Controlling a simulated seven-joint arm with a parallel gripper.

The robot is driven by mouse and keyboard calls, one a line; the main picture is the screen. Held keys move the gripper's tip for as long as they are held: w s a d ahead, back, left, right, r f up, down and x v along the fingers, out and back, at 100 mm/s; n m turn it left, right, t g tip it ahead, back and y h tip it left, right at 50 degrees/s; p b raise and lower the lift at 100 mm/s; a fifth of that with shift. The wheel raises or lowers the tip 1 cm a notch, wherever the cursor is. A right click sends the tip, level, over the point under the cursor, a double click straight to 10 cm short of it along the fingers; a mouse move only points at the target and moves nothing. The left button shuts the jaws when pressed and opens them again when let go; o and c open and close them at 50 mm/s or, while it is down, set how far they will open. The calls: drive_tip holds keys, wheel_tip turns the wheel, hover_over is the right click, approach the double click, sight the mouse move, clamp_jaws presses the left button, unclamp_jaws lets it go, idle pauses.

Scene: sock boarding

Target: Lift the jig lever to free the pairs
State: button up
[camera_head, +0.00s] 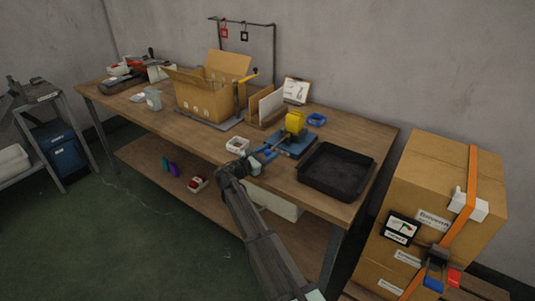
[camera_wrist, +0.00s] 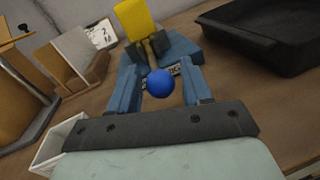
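The jig has a blue base (camera_head: 292,147) with a yellow block (camera_head: 295,121) standing on it. In the wrist view the yellow block (camera_wrist: 136,18) is above the blue base (camera_wrist: 190,50). A lever (camera_wrist: 152,46) points from it towards me and ends in a blue ball knob (camera_wrist: 160,83). My gripper (camera_wrist: 160,80) is open, its blue fingers on either side of the knob with visible gaps. In the head view my gripper (camera_head: 264,156) is low at the jig's front left. No pairs of socks can be made out.
A black tray (camera_head: 336,170) lies right of the jig. A small white bin (camera_head: 237,146) is to the left, close to my gripper. A wooden divider (camera_head: 262,108), blue dish (camera_head: 317,119) and cardboard box (camera_head: 205,100) stand behind. The table edge is in front.

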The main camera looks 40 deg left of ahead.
sight(275, 146)
clamp_jaws()
idle(0.3)
drive_tip(key=shift+r, duration=0.1)
drive_tip(key=shift+r+g, duration=0.6)
drive_tip(key=shift+r, duration=0.1)
drive_tip(key=w+r+g, duration=0.1)
drive_tip(key=r+g, duration=0.1)
drive_tip(key=w+r+g, duration=0.1)
drive_tip(key=r+g, duration=0.1)
drive_tip(key=w+r+n+g, duration=0.1)
drive_tip(key=r+g, duration=0.1)
drive_tip(key=r, duration=0.1)
drive_tip(key=shift+w+a+y, duration=0.1)
drive_tip(key=shift+w+y, duration=0.05)
drive_tip(key=shift+y, duration=0.25)
drive_tip(key=shift+w+r+g, duration=0.45)
drive_tip(key=shift+g, duration=0.15)
drive_tip(key=shift+w+r, duration=0.45)
drive_tip(key=shift+w, duration=0.05)
drive_tip(key=shift+o, duration=0.8)
unclamp_jaws()
